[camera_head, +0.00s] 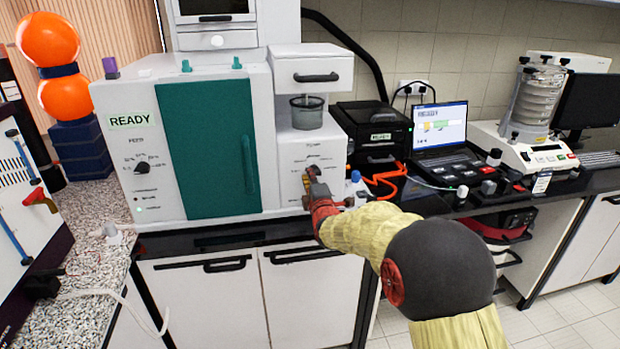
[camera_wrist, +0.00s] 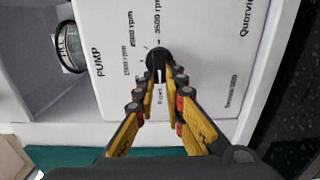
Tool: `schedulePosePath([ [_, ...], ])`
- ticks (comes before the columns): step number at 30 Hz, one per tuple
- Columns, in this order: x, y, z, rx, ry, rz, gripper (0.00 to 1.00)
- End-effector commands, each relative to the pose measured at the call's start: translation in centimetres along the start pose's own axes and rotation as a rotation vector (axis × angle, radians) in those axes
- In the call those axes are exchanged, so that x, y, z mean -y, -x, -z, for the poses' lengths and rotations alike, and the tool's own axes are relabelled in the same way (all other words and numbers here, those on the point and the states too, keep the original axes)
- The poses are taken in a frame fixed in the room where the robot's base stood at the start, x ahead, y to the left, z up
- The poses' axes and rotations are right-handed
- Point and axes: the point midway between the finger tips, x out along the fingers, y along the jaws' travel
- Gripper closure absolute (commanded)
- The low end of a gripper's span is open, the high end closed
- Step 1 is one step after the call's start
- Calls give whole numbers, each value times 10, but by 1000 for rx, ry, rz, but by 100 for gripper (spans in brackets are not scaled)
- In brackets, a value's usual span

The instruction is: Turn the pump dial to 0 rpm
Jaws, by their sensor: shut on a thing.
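The pump dial (camera_wrist: 157,58) is a round black knob on a white machine panel marked PUMP, with rpm labels around it. In the wrist view the panel is turned sideways. My gripper (camera_wrist: 158,72) is shut on the dial, with one yellow-and-black finger on each side of it. A pale line shows between the fingertips, but I cannot tell for sure which label it points to. In the head view my gripper (camera_head: 312,178) reaches the front of the white machine (camera_head: 322,152) and hides most of the dial.
A white unit with a teal door (camera_head: 207,145) and a READY label stands left of the dial. A clear cup (camera_head: 307,113) sits above it. A black printer (camera_head: 372,135), a laptop (camera_head: 442,135) and a sieve shaker (camera_head: 535,110) stand to the right on the dark bench.

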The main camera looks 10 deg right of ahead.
Motion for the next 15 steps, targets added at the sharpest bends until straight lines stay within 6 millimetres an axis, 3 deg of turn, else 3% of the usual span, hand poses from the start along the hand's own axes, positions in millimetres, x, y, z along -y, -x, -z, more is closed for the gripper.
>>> schedulePosePath([
  [9,-2,0,0,0,2,-3,100],
  [10,-2,0,0,0,2,-3,87],
  [15,-2,0,0,0,1,-3,78],
])
